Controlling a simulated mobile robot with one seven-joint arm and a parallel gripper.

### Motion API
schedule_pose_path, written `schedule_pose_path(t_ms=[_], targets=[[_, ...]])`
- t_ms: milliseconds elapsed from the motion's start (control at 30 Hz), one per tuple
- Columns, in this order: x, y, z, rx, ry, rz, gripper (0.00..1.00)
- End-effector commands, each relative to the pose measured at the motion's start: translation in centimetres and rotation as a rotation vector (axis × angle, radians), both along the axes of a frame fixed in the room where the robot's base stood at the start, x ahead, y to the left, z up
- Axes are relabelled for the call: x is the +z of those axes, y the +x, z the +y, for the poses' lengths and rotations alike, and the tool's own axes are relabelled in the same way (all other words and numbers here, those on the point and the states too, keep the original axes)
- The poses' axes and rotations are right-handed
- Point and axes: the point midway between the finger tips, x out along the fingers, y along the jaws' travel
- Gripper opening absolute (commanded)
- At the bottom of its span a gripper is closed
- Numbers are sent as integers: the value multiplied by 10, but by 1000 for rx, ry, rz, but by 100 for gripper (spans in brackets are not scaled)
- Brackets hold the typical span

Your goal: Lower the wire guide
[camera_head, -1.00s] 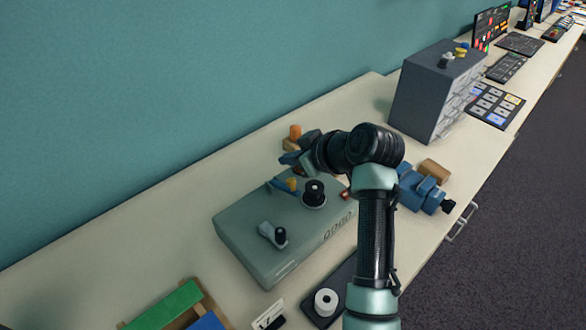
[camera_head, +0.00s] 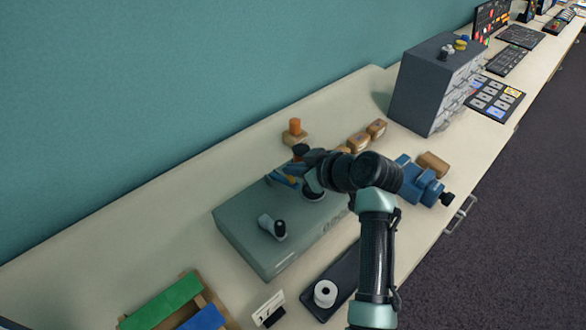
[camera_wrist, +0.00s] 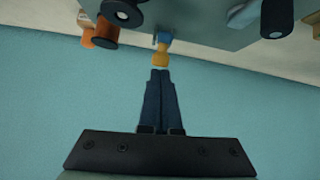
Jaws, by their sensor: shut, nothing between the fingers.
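The winder is a grey-green box (camera_head: 250,238) on the bench. The wire guide appears to be the small blue lever with a yellow tip (camera_head: 291,180); my gripper partly hides it in the head view. In the wrist view, its yellow tip (camera_wrist: 160,58) lies directly ahead of my fingertips; I cannot tell whether they touch. My gripper (camera_head: 283,175) is shut and empty, over the back of the box. In the wrist view its two blue fingers (camera_wrist: 160,72) are together. A copper-coloured spool (camera_wrist: 105,30) with a black top stands beside the guide.
A crank with a black knob (camera_head: 279,228) is on the box's front left. An orange peg (camera_head: 295,126) stands behind. Wooden blocks (camera_head: 358,142), a blue vise (camera_head: 420,184) and a grey drawer cabinet (camera_head: 430,85) are to the right. A white spool (camera_head: 325,292) stands in front.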

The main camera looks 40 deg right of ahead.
Motion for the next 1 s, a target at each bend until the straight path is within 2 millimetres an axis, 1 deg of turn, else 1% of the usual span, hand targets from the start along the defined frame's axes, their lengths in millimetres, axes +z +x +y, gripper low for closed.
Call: schedule_pose_path(t_ms=[33, 400, 600, 1000], targets=[[-12, -3, -1, -2, 4, -25, 0], [-29, -17, -3, -2, 26, -202, 0], [-35, -24, -4, -2, 28, -219, 0], [-34, -25, -4, -1, 29, -216, 0]])
